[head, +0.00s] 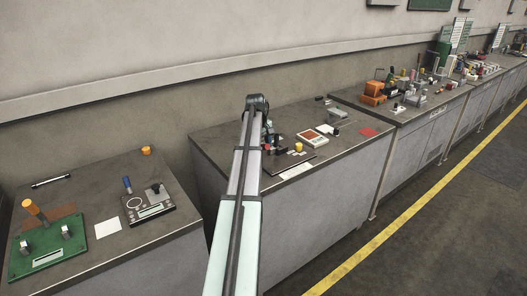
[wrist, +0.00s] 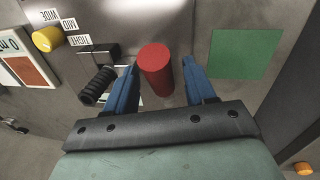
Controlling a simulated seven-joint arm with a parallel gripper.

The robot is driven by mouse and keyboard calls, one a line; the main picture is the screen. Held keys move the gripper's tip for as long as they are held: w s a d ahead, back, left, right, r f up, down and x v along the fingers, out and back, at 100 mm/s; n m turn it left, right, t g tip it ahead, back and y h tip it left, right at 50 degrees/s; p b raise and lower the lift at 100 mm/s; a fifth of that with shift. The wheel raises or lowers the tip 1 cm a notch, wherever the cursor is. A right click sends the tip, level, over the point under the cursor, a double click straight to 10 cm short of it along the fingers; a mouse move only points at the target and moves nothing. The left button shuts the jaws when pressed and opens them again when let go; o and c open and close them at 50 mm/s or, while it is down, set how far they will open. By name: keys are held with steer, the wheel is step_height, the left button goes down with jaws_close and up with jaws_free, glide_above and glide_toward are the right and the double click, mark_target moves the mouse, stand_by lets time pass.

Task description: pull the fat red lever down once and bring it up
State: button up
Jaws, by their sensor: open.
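A fat red cylinder, which looks like the red lever's grip (wrist: 155,72), shows in the wrist view between the blue fingers of my gripper (wrist: 161,70). The fingers are open, with a gap on each side of the red grip, wider on the right. I cannot tell from this angle how far down along the grip the fingertips reach. The lever's base and pivot are hidden. In the head view my arm reaches over the middle bench (head: 330,165) and covers much of the spot where my gripper works.
A black ribbed handle (wrist: 97,86) stands close left of the left finger. A yellow knob (wrist: 47,39) and labels WIDE, MID and TIGHT lie beyond it. A flat green square (wrist: 237,54) is at right. A white device (head: 313,138) stands on the bench.

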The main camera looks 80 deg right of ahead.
steer(key=shift+s+d+f, duration=0.1)
steer(key=shift+f, duration=0.6)
steer(key=shift+s+d+f, duration=0.1)
steer(key=shift+f, duration=0.55)
steer(key=shift+c, duration=0.3)
jaws_close()
steer(key=shift+w, duration=0.1)
